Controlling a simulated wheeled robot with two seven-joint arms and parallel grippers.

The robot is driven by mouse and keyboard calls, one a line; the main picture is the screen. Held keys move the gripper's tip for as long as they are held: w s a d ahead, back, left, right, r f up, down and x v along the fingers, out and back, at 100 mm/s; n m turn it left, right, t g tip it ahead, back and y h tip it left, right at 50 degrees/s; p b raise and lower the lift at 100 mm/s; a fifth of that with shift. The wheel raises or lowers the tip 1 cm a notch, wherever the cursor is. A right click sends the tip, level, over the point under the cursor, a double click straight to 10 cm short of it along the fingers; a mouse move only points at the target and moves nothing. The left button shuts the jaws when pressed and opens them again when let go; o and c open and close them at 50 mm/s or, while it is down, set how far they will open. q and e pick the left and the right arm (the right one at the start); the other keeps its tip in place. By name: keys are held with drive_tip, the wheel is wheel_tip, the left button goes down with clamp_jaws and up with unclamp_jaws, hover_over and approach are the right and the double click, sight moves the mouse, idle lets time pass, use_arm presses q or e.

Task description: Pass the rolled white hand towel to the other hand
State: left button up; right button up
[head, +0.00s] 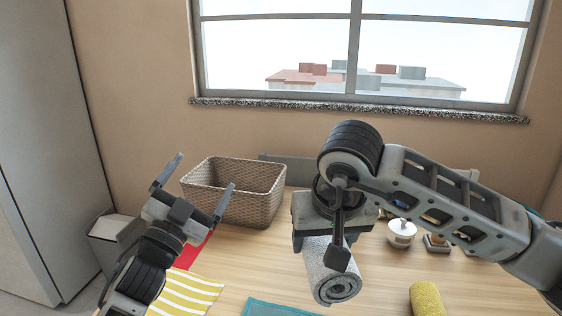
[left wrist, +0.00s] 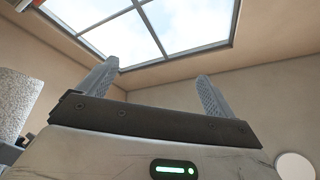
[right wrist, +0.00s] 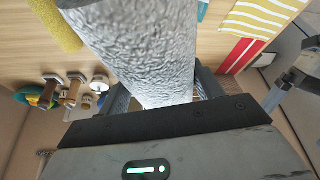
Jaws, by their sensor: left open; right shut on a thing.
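The rolled white hand towel (head: 331,275) hangs below my right gripper (head: 330,245) in the head view, its spiral end facing me. My right gripper is shut on it, and the towel fills the space between the fingers in the right wrist view (right wrist: 150,50). My left gripper (head: 193,188) is open and empty at the left, fingers pointing up and apart, well clear of the towel. In the left wrist view its two fingers (left wrist: 158,90) stand wide apart with nothing between them. Part of the towel shows at that view's left edge (left wrist: 14,100).
A wicker basket (head: 240,205) stands at the back of the wooden table (head: 265,275). A yellow rolled towel (head: 427,299) lies at the front right. A yellow striped cloth (head: 190,294), a red cloth (head: 192,250) and a teal cloth (head: 275,308) lie flat. A white jar (head: 401,233) stands behind.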

use_arm(q)
drive_tip(key=s+d+r+m+g+h, duration=0.2)
drive_tip(key=d+r+m+g+h, duration=0.5)
drive_tip(key=d+m+g, duration=0.4)
drive_tip(key=s+d+r+m+g+h, duration=0.3)
drive_tip(key=d+r+m+g+h, duration=0.35)
drive_tip(key=d+m+g, duration=0.4)
drive_tip(key=w+a+f+m+y, duration=0.2)
drive_tip(key=a+f+y, duration=0.5)
drive_tip(key=y, duration=0.7)
drive_tip(key=x, duration=1.3)
drive_tip(key=shift+d+r, duration=0.2)
